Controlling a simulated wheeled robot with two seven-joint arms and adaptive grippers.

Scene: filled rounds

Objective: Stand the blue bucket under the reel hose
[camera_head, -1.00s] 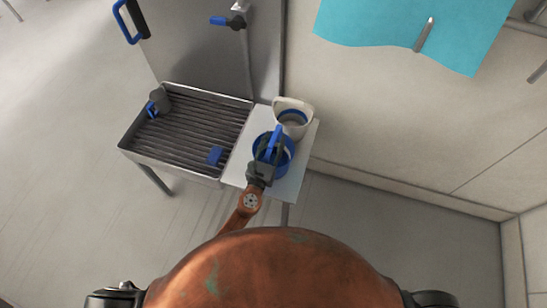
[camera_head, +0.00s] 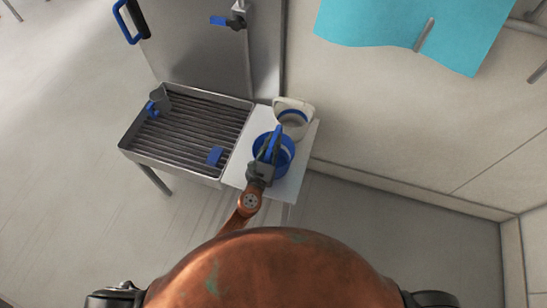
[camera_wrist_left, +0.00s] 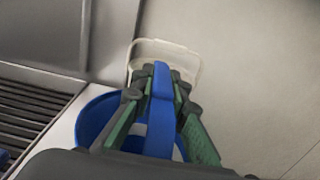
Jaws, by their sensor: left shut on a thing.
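The blue bucket (camera_head: 287,158) is on the white side table at the right of the grated basin. My left gripper (camera_head: 266,160) is above it, shut on its raised blue handle. In the left wrist view the handle (camera_wrist_left: 160,112) runs between the fingers, and the bucket's rim (camera_wrist_left: 92,116) shows below and to the left. Whether the bucket touches the table is hard to tell. A blue-levered tap (camera_head: 232,21) with a thin pipe is on the metal panel behind the basin; I cannot tell for certain which fitting is the reel hose. My right gripper is not in view.
A cream bucket (camera_head: 293,106) stands on the white table (camera_head: 238,176) just behind the blue one. The metal basin (camera_head: 190,178) holds a grey jug with a blue handle (camera_head: 160,100) and a small blue block (camera_head: 215,155). A wall is to the right.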

